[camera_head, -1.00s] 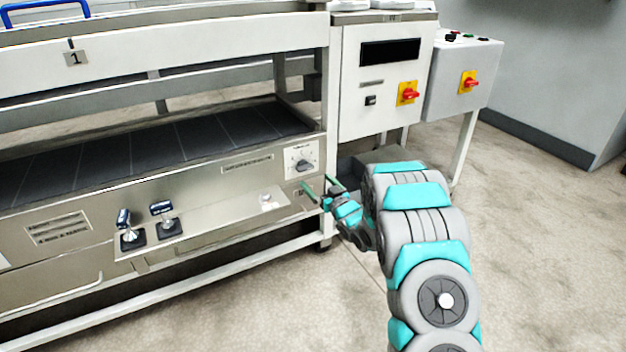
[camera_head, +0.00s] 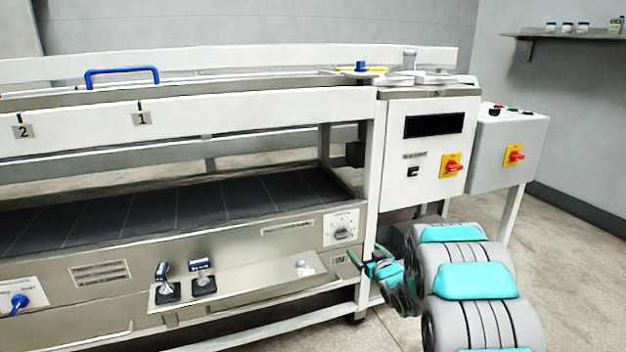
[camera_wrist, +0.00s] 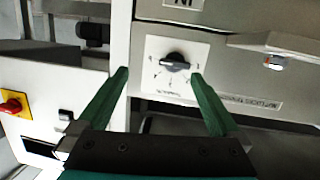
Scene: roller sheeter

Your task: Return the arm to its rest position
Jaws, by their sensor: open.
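My gripper (camera_head: 354,259) is in front of the sheeter's steel front panel, just below and right of a dial plate. In the wrist view my gripper (camera_wrist: 160,80) has two green fingers spread wide apart with nothing between them. The black rotary dial (camera_wrist: 175,62) on its white plate shows beyond and between the fingertips. The same dial (camera_head: 342,233) shows above the gripper in the head view. My arm bends in from the lower right; its nearest links hide part of the floor and machine legs.
The roller sheeter (camera_head: 250,110) fills the left and middle. A control box with a red switch (camera_head: 452,166) and a grey box (camera_head: 510,150) stand at right. Two levers (camera_head: 202,276) stick up from the shelf left of my gripper. Open floor (camera_head: 570,270) lies at right.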

